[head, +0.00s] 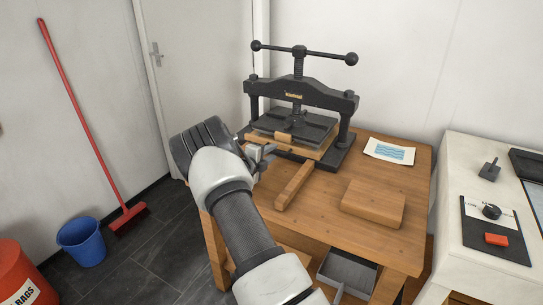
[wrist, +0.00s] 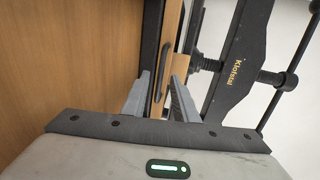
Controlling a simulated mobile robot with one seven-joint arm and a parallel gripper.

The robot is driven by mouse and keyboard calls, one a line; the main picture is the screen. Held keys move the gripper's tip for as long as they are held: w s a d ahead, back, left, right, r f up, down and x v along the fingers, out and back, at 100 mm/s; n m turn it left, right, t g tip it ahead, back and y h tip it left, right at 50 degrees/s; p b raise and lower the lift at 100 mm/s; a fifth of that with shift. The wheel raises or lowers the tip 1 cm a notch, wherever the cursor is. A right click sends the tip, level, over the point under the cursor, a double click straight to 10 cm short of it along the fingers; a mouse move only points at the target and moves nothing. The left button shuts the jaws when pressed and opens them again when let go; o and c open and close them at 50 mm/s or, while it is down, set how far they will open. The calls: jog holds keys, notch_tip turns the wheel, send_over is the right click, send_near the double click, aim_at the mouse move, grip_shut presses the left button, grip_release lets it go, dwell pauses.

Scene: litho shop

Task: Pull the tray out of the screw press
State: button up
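The black screw press (head: 346,101) stands at the back of the wooden table. The tray (head: 312,153) sits inside it, low between the posts, with its light wooden front edge facing me. In the wrist view the tray front (wrist: 180,56) is a narrow wooden strip with a dark bar handle (wrist: 165,62). My gripper (head: 268,152) is at the tray's front left, and it also shows in the wrist view (wrist: 162,78). Its fingers are apart, one on each side of the handle's line. I cannot tell whether they touch it. The arm partly hides the tray front in the head view.
A wooden bar (head: 293,187) and a wooden block (head: 373,203) lie on the table (head: 340,235) in front of the press. A printed sheet (head: 376,147) lies to the right. A grey open box (head: 348,272) sits below. A white counter (head: 455,265) stands at right.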

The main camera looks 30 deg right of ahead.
jog(key=shift+w+d, duration=0.15)
jog(key=shift+d, duration=0.1)
grip_shut()
dwell(1.4)
